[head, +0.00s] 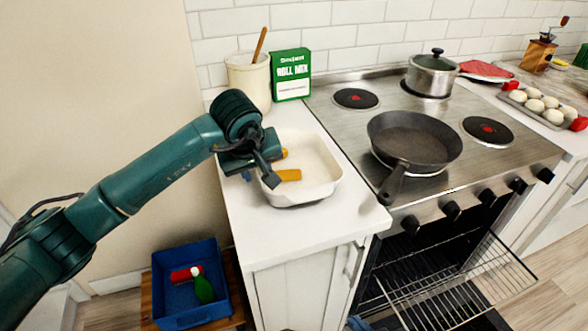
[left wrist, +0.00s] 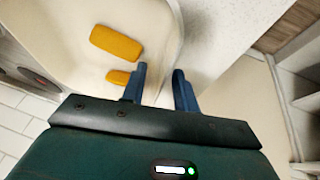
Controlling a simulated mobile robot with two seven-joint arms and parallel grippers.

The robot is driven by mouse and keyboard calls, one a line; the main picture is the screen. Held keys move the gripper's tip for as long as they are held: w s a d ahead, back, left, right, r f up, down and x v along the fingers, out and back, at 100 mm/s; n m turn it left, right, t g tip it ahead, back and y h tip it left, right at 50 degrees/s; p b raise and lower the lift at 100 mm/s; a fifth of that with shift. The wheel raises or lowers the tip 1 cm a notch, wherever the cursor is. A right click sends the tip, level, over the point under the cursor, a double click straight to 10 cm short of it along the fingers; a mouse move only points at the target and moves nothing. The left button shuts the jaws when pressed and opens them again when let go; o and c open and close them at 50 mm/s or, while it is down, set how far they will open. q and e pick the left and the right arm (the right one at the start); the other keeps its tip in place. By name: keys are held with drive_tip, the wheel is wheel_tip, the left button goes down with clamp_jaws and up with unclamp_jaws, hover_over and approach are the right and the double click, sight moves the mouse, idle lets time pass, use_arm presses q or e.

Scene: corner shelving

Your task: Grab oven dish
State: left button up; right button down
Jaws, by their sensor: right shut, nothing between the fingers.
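The white oven dish (head: 318,186) sits on the counter left of the stove, with orange-yellow pieces (head: 288,175) in it. My left gripper (head: 258,178) is at the dish's left side, pointing down. In the left wrist view, the blue fingers of the left gripper (left wrist: 160,88) are apart, and the edge of the dish (left wrist: 168,45) runs between them. Whether either finger touches the rim is unclear. Only a blue tip of my right gripper (head: 357,323) shows at the bottom edge of the head view.
A utensil crock (head: 247,82) and a green roll mix box (head: 291,75) stand behind the dish. A frying pan (head: 414,140) and a lidded pot (head: 431,77) are on the stove. The oven is open with its rack (head: 455,285) out. A blue bin (head: 188,318) is low at left.

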use_arm(q)
drive_tip(key=shift+f+b, duration=0.25)
drive_tip(key=shift+b, duration=0.2)
idle(0.5)
clamp_jaws()
idle(1.1)
drive_tip(key=shift+r, duration=0.2)
